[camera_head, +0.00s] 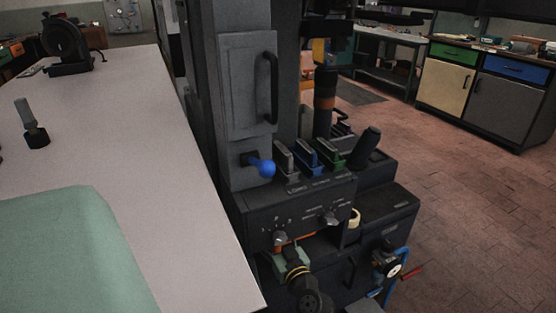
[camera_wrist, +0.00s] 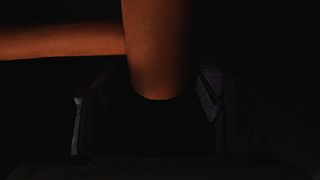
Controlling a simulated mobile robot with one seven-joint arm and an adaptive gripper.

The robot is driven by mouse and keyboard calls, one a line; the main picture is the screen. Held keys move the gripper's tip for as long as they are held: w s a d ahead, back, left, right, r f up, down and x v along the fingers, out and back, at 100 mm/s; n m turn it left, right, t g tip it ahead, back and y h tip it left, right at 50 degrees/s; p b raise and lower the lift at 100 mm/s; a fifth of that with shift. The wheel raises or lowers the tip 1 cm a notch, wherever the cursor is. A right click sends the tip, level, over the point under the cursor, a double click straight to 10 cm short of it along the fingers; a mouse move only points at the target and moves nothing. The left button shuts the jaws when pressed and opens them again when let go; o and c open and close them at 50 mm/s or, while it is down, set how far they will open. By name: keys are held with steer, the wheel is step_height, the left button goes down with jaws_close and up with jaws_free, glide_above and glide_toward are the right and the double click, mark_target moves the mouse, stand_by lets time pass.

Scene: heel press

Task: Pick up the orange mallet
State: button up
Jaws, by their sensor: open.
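The orange mallet (camera_wrist: 158,50) fills the upper middle of the dark wrist view. A thick rounded orange part points down there, and an orange bar runs from it to the left edge. My gripper (camera_wrist: 147,105) is open, with one finger low on the left and the other on the right. The rounded end of the mallet lies near the gap between the fingers; I cannot tell whether they touch. In the head view a thin orange strip shows in the recess under the machine's console, but I cannot tell if it is the mallet. My gripper's fingers cannot be made out there.
The dark machine (camera_head: 252,90) has a blue-knobbed lever (camera_head: 263,168) and a console (camera_head: 295,211) with knobs over a dim, tight recess. A pale table (camera_head: 150,140) with a green mat (camera_head: 75,255) stands left. Open brick floor (camera_head: 480,200) lies right.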

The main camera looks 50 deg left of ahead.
steer(key=shift+c, duration=0.4)
jaws_close()
stand_by(0.4)
steer(key=shift+r, duration=0.1)
